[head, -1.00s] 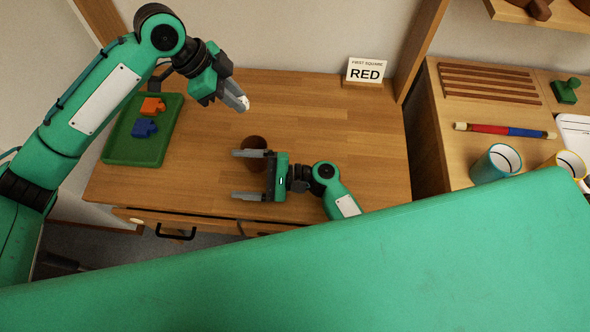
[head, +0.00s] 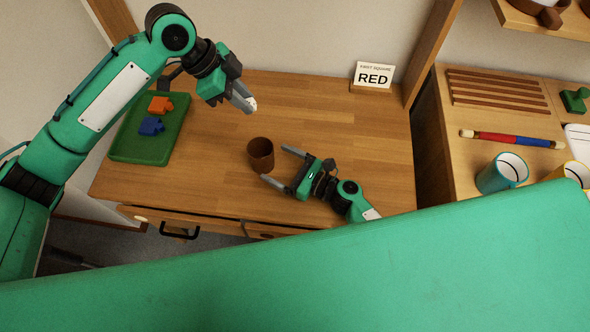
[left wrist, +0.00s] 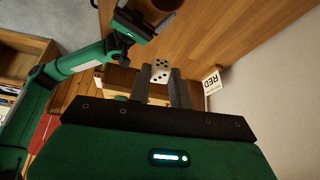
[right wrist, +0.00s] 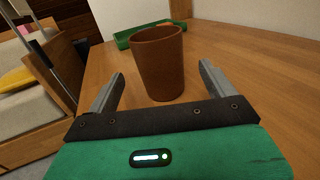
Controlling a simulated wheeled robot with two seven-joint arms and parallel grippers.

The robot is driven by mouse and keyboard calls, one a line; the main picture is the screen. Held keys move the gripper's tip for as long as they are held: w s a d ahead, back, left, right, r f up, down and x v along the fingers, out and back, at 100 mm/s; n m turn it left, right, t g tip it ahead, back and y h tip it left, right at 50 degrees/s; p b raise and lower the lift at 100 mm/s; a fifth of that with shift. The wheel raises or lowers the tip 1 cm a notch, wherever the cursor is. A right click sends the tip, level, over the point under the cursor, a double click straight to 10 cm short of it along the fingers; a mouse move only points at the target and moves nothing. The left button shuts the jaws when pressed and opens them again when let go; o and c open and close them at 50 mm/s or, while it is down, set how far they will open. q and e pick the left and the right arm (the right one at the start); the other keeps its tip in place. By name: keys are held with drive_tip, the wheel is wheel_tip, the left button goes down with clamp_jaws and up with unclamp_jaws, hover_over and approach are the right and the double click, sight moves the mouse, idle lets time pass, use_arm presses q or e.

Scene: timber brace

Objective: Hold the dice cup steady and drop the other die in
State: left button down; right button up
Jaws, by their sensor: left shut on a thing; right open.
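The brown dice cup (head: 261,154) stands upright on the wooden table. My right gripper (head: 276,165) is open just to the right of the cup, with its fingers pointing at it. In the right wrist view the cup (right wrist: 158,62) stands ahead, between the lines of the fingers (right wrist: 158,85) and apart from them. My left gripper (head: 250,105) is shut on a white die, held above the table behind the cup. The left wrist view shows the die (left wrist: 160,71) with dark pips between the fingertips. The inside bottom of the cup is hidden.
A green tray (head: 170,150) with an orange piece (head: 160,105) and a blue piece (head: 151,126) lies at the left. A "RED" sign (head: 373,76) stands at the back. The side table at right holds mugs (head: 502,173).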

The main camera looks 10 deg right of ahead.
sight(271, 160)
drive_tip(key=x, duration=0.6)
drive_tip(key=c, duration=1.1)
